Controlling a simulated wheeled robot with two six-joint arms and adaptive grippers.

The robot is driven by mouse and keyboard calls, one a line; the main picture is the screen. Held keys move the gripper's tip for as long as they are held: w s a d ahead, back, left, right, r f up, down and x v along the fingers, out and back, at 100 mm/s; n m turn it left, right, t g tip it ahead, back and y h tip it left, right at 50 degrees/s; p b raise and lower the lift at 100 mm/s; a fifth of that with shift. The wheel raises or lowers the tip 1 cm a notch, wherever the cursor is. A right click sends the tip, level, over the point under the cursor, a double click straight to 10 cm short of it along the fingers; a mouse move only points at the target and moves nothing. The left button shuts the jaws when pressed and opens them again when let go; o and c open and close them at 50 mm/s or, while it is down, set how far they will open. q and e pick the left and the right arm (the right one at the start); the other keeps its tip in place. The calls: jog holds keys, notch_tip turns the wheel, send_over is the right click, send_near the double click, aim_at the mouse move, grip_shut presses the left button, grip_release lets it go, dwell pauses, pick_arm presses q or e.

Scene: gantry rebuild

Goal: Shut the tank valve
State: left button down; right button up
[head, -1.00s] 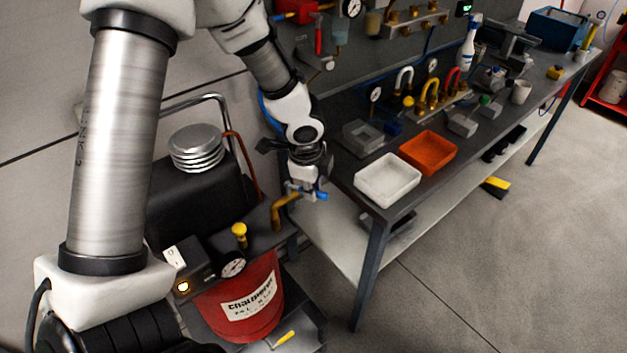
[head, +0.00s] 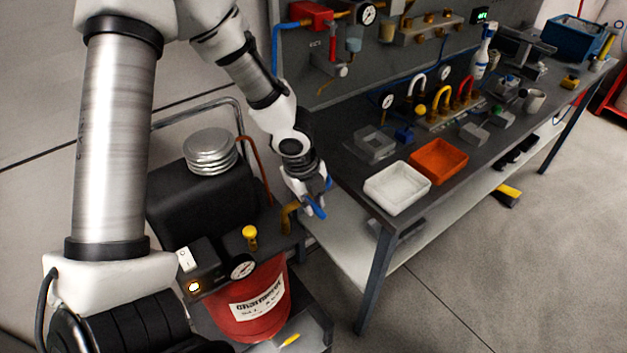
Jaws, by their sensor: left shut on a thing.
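The tank valve has a blue lever (head: 317,209) on a bent brass pipe (head: 287,216) at the right end of the compressor. My left gripper (head: 309,199) reaches down from above and is shut on the blue lever. The lever slants down to the right, and its middle is partly hidden by the fingers. The black tank (head: 185,203) of the compressor lies to the left of the valve. My right gripper is not in view.
The workbench with a white tray (head: 397,188) and an orange tray (head: 438,160) stands to the right.

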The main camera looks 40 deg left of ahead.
pick_arm(q)
jog(key=shift+s+f, duration=0.2)
jog(key=c, duration=1.1)
grip_release()
jog(key=shift+w+r, duration=0.1)
jog(key=shift+w, duration=0.05)
jog(key=shift+r, duration=0.4)
jog(key=r, duration=0.3)
jog(key=s+r, duration=0.1)
jog(key=r, duration=0.3)
jog(key=s+r, duration=0.1)
jog(key=r, duration=0.3)
jog(key=shift+s+a, duration=0.1)
jog(key=shift+a, duration=0.2)
